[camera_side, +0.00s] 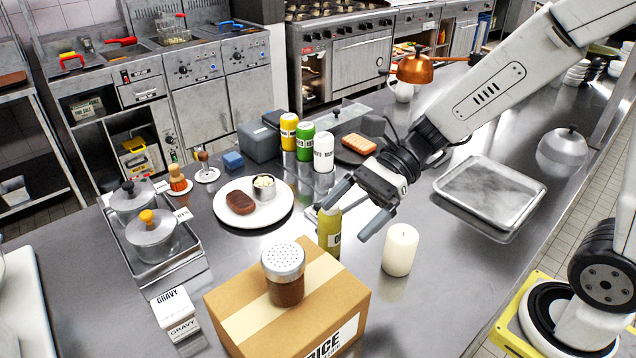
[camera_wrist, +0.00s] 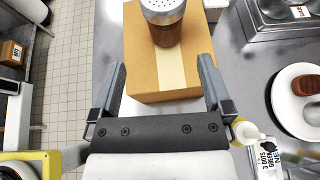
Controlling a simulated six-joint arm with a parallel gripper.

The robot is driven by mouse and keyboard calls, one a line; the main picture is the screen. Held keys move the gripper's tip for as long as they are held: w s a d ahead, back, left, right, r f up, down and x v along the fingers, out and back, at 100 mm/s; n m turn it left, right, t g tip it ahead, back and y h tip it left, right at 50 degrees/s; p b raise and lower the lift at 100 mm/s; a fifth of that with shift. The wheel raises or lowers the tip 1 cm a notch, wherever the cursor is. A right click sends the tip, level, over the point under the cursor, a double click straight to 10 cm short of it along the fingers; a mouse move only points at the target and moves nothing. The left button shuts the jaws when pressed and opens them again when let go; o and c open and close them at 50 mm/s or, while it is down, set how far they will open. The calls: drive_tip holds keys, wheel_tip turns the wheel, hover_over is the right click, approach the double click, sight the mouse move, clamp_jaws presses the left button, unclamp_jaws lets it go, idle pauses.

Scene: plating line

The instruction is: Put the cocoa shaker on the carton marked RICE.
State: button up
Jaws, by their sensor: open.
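The cocoa shaker (camera_side: 284,280), brown with a perforated metal lid, stands upright on top of the cardboard carton marked RICE (camera_side: 238,308), on its pale tape strip. In the wrist view the shaker (camera_wrist: 165,28) stands on the carton (camera_wrist: 150,75) beyond the fingertips, at the top edge of the picture. My gripper (camera_side: 350,212) is open and empty, above the counter behind and to the right of the carton, apart from the shaker. In the wrist view its two fingers (camera_wrist: 162,67) are spread wide with nothing between them but the carton further below.
A white candle (camera_side: 400,250) and a yellow-green bottle (camera_side: 329,230) stand near my gripper. A white plate (camera_side: 222,214) with meat and a small cup lies behind the carton. GRAVY boxes (camera_side: 175,312) and a tray with lidded pots (camera_side: 168,268) are left. A metal tray (camera_side: 490,192) lies right.

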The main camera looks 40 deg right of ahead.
sight(407, 233)
drive_tip(key=s+d+f+n+h, duration=0.1)
drive_tip(key=d+f+n+h, duration=0.2)
drive_tip(key=d+n+h, duration=0.1)
drive_tip(key=s+d+f+n+h, duration=0.1)
drive_tip(key=d+f+n+h, duration=0.3)
drive_tip(key=d+n, duration=0.1)
drive_tip(key=s+d+f+n+h, duration=0.1)
drive_tip(key=d+f+n+h, duration=0.2)
drive_tip(key=n, duration=0.4)
drive_tip(key=shift+d+f+t+h, duration=0.15)
drive_tip(key=shift+d+h, duration=0.15)
drive_tip(key=shift+d, duration=0.2)
drive_tip(key=shift+d+f+t+h, duration=0.15)
drive_tip(key=shift+d+h, duration=0.15)
drive_tip(key=shift+d, duration=0.2)
drive_tip(key=shift+w+d+r+n+t+h, duration=0.1)
drive_tip(key=shift+w+d+n+t+h, duration=0.15)
drive_tip(key=shift+n, duration=0.35)
drive_tip(key=shift+w+d+r+n+t+h, duration=0.15)
drive_tip(key=shift+w+d+n+t, duration=0.15)
drive_tip(key=shift+n, duration=0.3)
